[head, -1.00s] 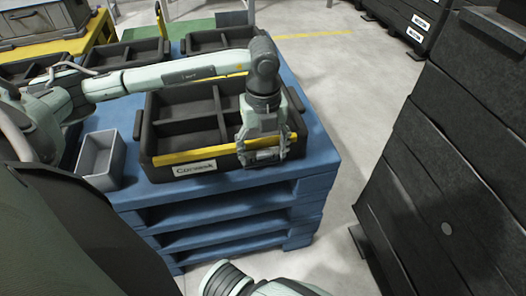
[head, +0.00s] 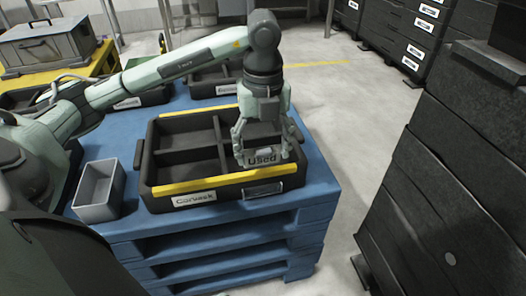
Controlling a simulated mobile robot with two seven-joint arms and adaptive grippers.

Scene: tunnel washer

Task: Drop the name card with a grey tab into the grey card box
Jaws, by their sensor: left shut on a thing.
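My left gripper (head: 262,152) is shut on a name card (head: 262,159) that reads "Used". It holds the card above the right front part of the black divided bin (head: 170,205), with the lettering facing me. The fingers cover the card's sides and top, so I cannot make out the tab's colour clearly. The grey card box (head: 97,212) stands on the blue pallet, left of the bin. It is open at the top and its visible inside looks empty. My right gripper is out of view.
The bin has a yellow front rim, a "Corvusk"-like label (head: 195,199) and an empty-looking label holder (head: 262,190). More black bins (head: 213,84) stand behind on the blue pallet stack (head: 215,238). Dark crates (head: 450,165) rise at the right, across bare floor.

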